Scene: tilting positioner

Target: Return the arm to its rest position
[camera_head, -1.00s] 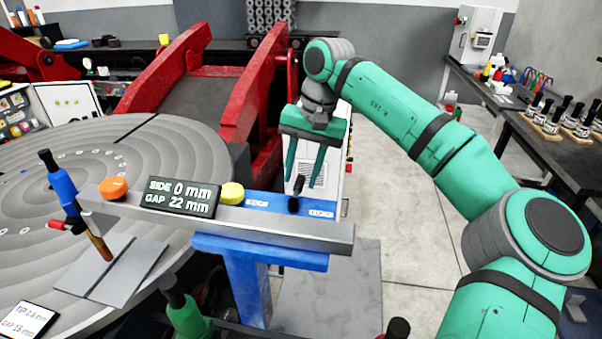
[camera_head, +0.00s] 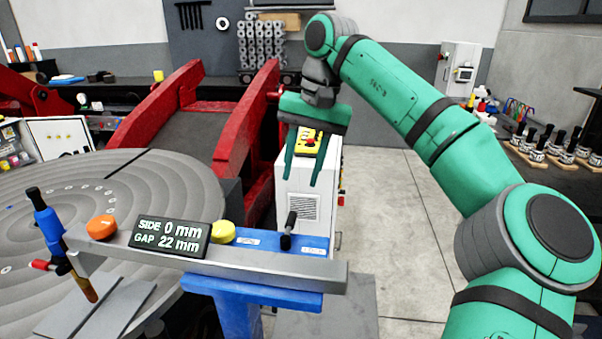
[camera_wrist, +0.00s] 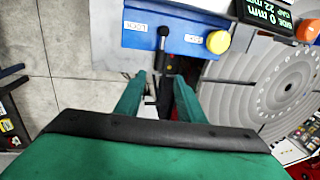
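My gripper (camera_head: 302,183) hangs with its fingers pointing down, in front of the white cabinet in the head view. Its two green fingers are apart with nothing between them. Below the fingertips stands a small black lever (camera_head: 289,228) on a blue block (camera_head: 315,243); a gap shows between fingers and lever. In the wrist view, my gripper (camera_wrist: 160,82) is also open, and the black lever (camera_wrist: 163,40) shows beyond the fingertips beside a "LOCK" label (camera_wrist: 134,26). My arm (camera_head: 420,120) reaches in from the right, bent at the elbow.
A grey bar carries a display (camera_head: 168,240) reading SIDE 0 mm, GAP 22 mm, between an orange knob (camera_head: 101,227) and a yellow knob (camera_head: 222,232). The round grey table (camera_head: 150,185) lies left. Red arms (camera_head: 245,120) and a white cabinet (camera_head: 298,195) stand behind. Floor at right is clear.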

